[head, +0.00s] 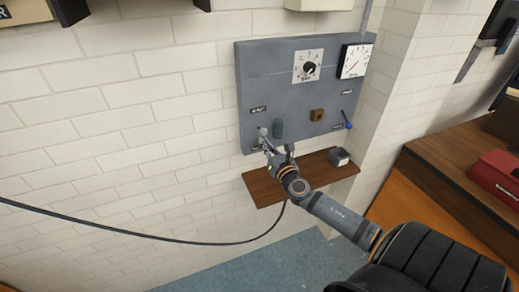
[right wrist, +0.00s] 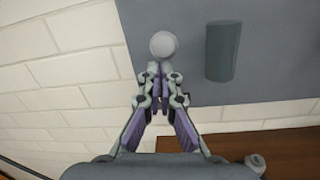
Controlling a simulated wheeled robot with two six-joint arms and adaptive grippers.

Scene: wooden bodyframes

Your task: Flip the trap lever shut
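A grey panel (head: 285,88) is fixed to the white brick wall. At its lower left a lever with a pale round knob (head: 263,131) sticks out; the knob also shows in the right wrist view (right wrist: 163,45). Another lever with a blue tip (head: 348,124) is at the panel's lower right. The labels are too small to read, so I cannot tell which is the trap lever. My right gripper (head: 269,145) is at the pale knob, its fingertips (right wrist: 158,70) together just below it in the wrist view. I see nothing between them. My left gripper is out of view.
A dark grey cylinder (right wrist: 222,50) stands out beside the knob. A brown square knob (head: 317,115), a dial (head: 309,67) and a gauge (head: 355,61) are on the panel.

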